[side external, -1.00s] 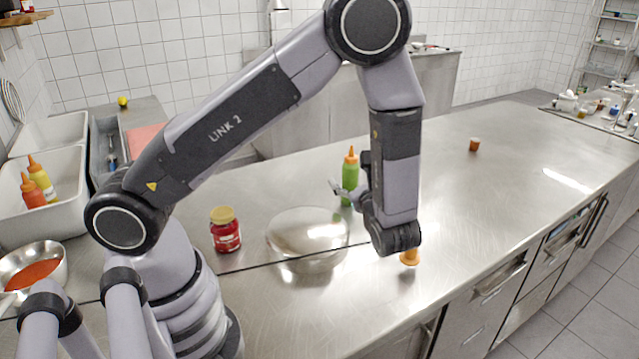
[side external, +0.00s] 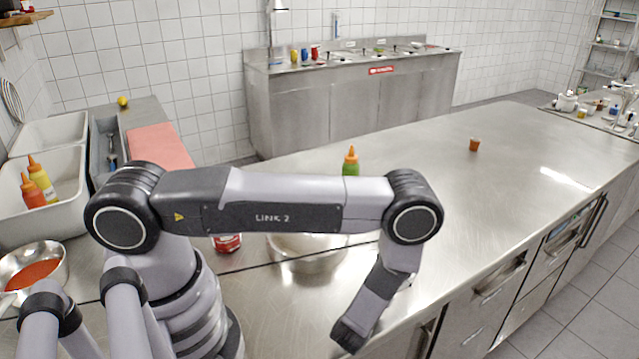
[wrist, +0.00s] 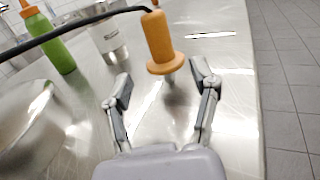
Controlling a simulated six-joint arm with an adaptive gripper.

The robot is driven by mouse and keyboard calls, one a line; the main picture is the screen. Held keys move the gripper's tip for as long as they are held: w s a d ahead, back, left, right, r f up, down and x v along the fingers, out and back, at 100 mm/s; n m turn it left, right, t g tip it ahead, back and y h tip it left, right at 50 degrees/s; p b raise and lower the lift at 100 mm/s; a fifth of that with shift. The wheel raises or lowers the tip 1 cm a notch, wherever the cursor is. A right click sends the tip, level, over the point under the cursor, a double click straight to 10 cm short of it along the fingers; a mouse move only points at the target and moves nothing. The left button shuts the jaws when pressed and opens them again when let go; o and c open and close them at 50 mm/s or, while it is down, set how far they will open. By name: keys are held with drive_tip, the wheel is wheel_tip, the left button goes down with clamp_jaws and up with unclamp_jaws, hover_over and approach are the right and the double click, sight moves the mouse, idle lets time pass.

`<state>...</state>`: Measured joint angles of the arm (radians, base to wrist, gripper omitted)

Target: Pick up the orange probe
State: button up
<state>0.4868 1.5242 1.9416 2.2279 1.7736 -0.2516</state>
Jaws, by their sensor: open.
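The orange probe (wrist: 157,38) stands upright on the steel counter in the wrist view, with a flange near its lower end and a black cable beside its top. My gripper (wrist: 160,72) is open and empty. Its two fingers point toward the probe, which appears beyond the fingertips and roughly centred between them, a little nearer the right one. I cannot tell the exact gap. In the side external view my arm hides the probe and most of my gripper.
A large steel bowl (wrist: 22,115) is nearer left. The counter's edge (wrist: 250,85) runs along the right.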

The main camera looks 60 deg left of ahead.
drive_tip(key=x, duration=0.6)
drive_tip(key=shift+w, duration=0.4)
clamp_jaws()
